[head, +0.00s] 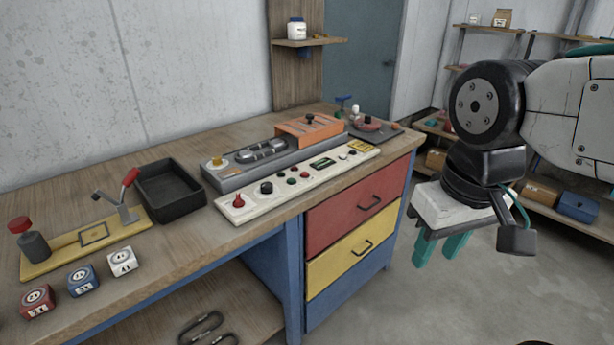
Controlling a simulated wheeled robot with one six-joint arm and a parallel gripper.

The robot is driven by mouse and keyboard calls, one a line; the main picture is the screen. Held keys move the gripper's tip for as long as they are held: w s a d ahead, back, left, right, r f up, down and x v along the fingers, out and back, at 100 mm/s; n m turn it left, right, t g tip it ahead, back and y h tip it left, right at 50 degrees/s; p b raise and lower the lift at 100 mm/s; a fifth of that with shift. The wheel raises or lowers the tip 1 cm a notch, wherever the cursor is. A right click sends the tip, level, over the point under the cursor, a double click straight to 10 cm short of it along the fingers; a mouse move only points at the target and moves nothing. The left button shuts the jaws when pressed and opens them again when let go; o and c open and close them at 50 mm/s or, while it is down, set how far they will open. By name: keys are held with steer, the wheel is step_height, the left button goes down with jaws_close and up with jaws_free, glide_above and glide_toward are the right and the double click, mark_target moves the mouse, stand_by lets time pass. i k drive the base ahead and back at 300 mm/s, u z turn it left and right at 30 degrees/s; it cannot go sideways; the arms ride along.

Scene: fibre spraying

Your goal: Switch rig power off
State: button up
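A long white control panel (300,186) lies along the front of the bench top. A red knob (238,201) stands at its left end and a black knob (266,188) is just right of it. Several small red and green buttons, a dark display (322,163) and a yellow label follow to the right. Any power marking is too small to read, and I cannot tell the switch position.
Behind the panel is a grey fixture (262,155) with an orange block (309,130). A black tray (170,191), a yellow base with a red-handled lever (130,185) and several coloured blocks lie left. Drawers (356,212) fill the bench's right end. Floor at right is open.

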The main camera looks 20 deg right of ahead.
mark_target(239, 202)
steer(key=k, duration=0.6)
steer(key=z, duration=0.25)
steer(key=i, duration=1.55)
steer(key=u, duration=0.6)
